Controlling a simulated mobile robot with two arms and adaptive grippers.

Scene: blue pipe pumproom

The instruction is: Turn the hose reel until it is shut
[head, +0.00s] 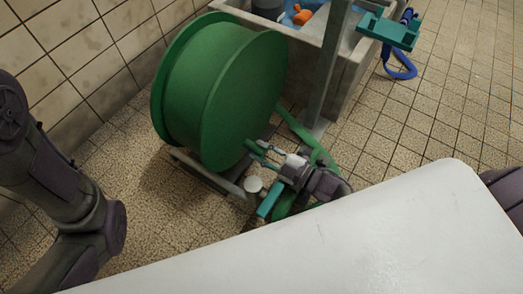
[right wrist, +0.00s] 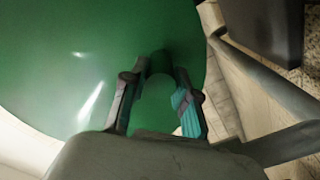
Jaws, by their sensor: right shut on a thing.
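The hose reel (head: 225,95) is a large green drum with wide round flanges. It stands on a low metal frame (head: 205,172) on the tiled floor. My right gripper (head: 262,152) is at the lower right of the reel's near flange, shut on a part of the reel. In the right wrist view, the green reel face (right wrist: 60,60) fills the upper left, and the fingers (right wrist: 157,85) reach to it with a dark green piece between their tips. The exact grip is partly hidden. My left arm shows at the left, but its gripper is out of view.
A concrete trough (head: 345,75) with blue and orange things in it stands behind the reel, with a grey post (head: 328,75) at its front. A teal holder with a blue hose (head: 402,68) is at upper right. A tiled wall is close on the left.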

